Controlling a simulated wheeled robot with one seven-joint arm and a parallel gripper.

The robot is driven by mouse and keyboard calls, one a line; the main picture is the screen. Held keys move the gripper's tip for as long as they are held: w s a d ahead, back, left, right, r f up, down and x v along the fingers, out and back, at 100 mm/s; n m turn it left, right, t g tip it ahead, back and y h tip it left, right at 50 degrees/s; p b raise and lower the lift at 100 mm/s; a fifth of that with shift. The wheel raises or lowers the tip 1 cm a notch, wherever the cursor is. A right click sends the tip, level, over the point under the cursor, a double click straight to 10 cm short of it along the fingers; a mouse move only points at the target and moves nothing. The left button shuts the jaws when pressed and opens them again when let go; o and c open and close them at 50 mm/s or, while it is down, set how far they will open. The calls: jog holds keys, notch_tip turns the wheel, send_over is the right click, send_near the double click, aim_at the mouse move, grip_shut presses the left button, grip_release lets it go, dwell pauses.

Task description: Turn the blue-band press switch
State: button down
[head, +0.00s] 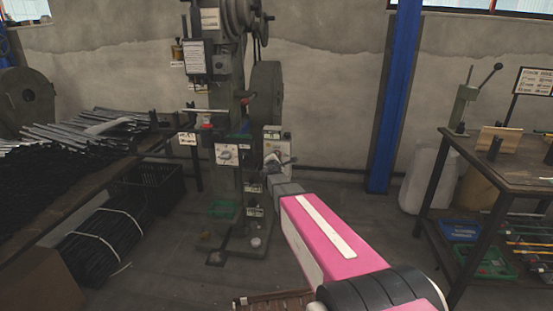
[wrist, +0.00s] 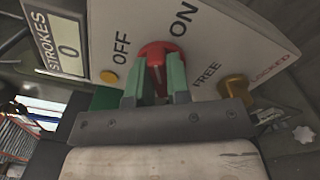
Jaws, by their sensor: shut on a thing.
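The press (head: 225,120) stands against the back wall in the head view, with a pale switch box (head: 272,133) on its right side. I cannot make out a blue band on it. In the wrist view, a red switch knob (wrist: 158,50) sits on the white panel (wrist: 225,45) near the words OFF and ON. My gripper (wrist: 157,66) has its two green fingers on either side of the knob, shut on it. In the head view, my gripper (head: 273,163) is at the box and covers its lower part. I cannot tell which label the knob points to.
The panel carries a STROKES counter (wrist: 66,45) reading 0, an orange button (wrist: 109,77) and a brass knob (wrist: 234,88) by FREE and LOCKED. A bench with dark rods (head: 60,165) stands left, a work table (head: 500,165) right. A blue post (head: 393,100) rises behind; floor between is clear.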

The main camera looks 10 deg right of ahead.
jog(key=m, duration=0.6)
jog(key=shift+f, duration=0.15)
jog(key=shift+m, duration=0.3)
jog(key=c, duration=1.1)
grip_release()
jog(key=shift+s, duration=0.15)
jog(key=v, duration=1)
jog(key=shift+s+a, duration=0.1)
jog(key=shift+s, duration=0.2)
